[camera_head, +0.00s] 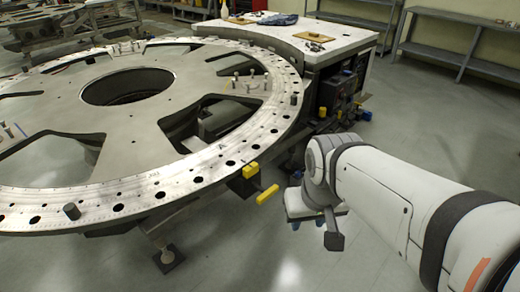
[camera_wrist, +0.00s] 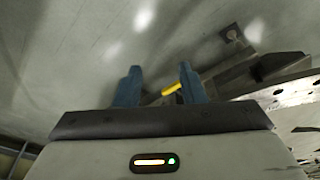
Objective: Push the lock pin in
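A yellow lock pin handle (camera_head: 267,194) sticks out below the rim of the big round turret plate (camera_head: 225,155). A yellow block (camera_head: 250,170) on a dark bracket sits close behind it at the rim. My gripper (camera_head: 308,222) is to the right of the handle and apart from it. In the wrist view, my gripper (camera_wrist: 157,72) has its two blue fingers spread wide with nothing held. A yellow piece, seemingly the pin handle (camera_wrist: 172,89), shows beyond the fingers, near the right one. The pin's shaft is not clearly visible.
A white-topped workbench (camera_head: 345,38) stands behind the plate. A dark bracket or leg (camera_wrist: 235,45) on the floor shows beyond my fingers, with the plate's perforated edge (camera_wrist: 290,92) at right. A grey shelf (camera_head: 440,52) stands at the back right. The floor (camera_head: 250,245) in front is clear.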

